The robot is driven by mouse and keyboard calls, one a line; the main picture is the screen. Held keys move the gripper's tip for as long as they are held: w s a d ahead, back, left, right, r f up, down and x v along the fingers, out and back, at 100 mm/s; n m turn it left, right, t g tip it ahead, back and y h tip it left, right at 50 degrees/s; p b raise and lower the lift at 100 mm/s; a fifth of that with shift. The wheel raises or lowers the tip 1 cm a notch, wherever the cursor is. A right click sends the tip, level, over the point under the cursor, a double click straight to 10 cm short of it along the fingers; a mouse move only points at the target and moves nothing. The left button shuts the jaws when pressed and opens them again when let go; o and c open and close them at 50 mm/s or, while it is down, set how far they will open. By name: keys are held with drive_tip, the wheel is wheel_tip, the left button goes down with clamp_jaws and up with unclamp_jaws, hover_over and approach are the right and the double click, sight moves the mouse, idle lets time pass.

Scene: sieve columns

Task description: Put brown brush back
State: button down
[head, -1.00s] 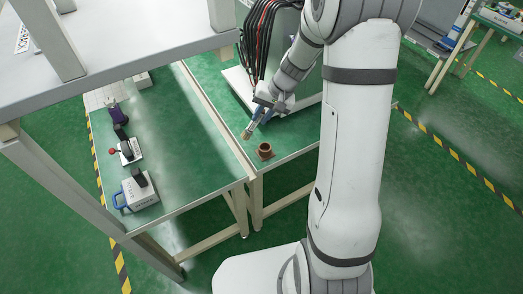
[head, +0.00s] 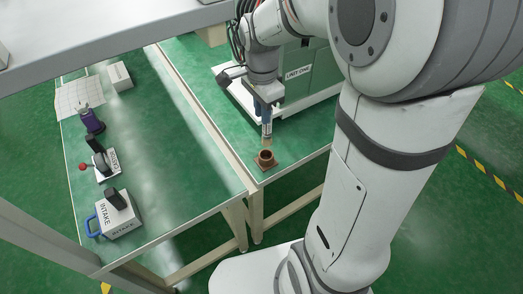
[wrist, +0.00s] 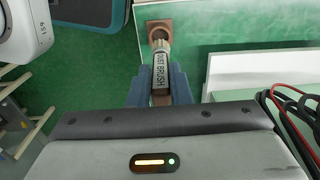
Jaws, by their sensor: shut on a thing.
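The brown holder (head: 265,164), a round cup on a square base, stands near the front corner of the right green table. The bristle end appears just above the cup's opening in the head view; I cannot tell whether it touches the rim. In the wrist view the holder (wrist: 152,25) shows beyond the bristles, which partly cover its opening.
A cabinet labelled "LIMIT CHK" (head: 299,72) stands on a white base behind my gripper. The left table (head: 185,150) carries a box marked "INTAKE" (head: 118,222), a red-knobbed lever unit (head: 98,162) and a purple item (head: 92,122). The table around the holder is clear.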

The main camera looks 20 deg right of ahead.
wheel_tip(320, 180, down, 9)
idle(0.4)
drive_tip(key=c, duration=1.3)
unclamp_jaws()
drive_tip(key=shift+c, duration=0.2)
wheel_tip(320, 180, up, 11)
drive_tip(key=s+d+r+n+t, duration=0.1)
drive_tip(key=s+n+t, duration=0.1)
drive_tip(key=s+n, duration=1.1)
drive_tip(key=shift+s+r+n+t, duration=0.25)
drive_tip(key=shift+n+t, duration=0.05)
drive_tip(key=shift+n, duration=0.5)
